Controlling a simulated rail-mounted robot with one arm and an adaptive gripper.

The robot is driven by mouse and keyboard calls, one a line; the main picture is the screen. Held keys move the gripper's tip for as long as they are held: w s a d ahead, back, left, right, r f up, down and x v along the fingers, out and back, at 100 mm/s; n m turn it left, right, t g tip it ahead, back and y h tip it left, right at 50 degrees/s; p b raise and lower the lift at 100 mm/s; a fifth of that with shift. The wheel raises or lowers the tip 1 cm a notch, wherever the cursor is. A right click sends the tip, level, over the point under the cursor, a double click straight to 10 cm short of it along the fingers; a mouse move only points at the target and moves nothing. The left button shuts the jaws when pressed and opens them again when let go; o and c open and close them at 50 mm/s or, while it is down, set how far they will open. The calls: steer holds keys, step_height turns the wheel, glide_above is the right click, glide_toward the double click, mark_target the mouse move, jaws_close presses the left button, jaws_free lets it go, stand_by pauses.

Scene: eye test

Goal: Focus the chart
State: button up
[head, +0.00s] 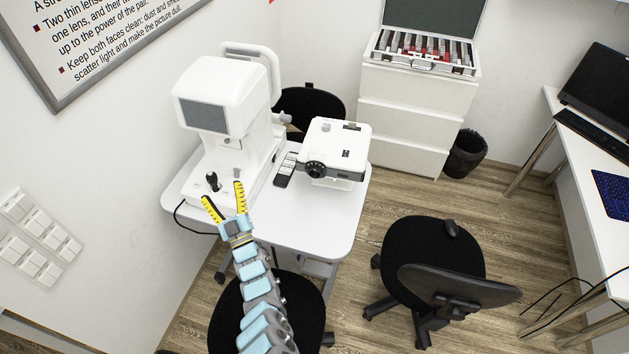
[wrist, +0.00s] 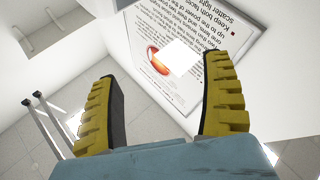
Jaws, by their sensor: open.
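A white projector (head: 337,148) with a black ringed lens (head: 316,169) stands on the right part of the white table (head: 318,222). My gripper (head: 223,197) is open and empty, with its yellow fingers spread. In the head view it shows left of the projector, over the table's front left part, apart from the lens. In the wrist view my gripper (wrist: 161,80) points toward a wall poster (wrist: 188,45), seen upside down, with a bright white square (wrist: 179,56) on it. I cannot tell what the square is. No eye chart is recognisable.
A tall white eye instrument (head: 220,100) with a black joystick (head: 213,181) stands left of the projector, close to my fingers. A dark remote (head: 285,170) lies between them. A black chair (head: 440,262) stands right of the table. A drawer cabinet (head: 410,110) stands behind.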

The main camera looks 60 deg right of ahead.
steer(key=s+d+f+m+g+h+b, duration=0.2)
steer(key=s+d+f+m+g+h, duration=0.1)
steer(key=d, duration=0.3)
steer(key=m+g+h+b, duration=0.1)
steer(key=m+g+b, duration=0.55)
steer(key=g, duration=0.55)
glide_toward(314, 174)
steer(key=b+x, duration=0.7)
steer(key=x, duration=0.1)
steer(key=shift+s+b, duration=0.1)
steer(key=shift+b, duration=0.2)
steer(key=shift+b+x, duration=0.3)
steer(key=shift+x, duration=0.6)
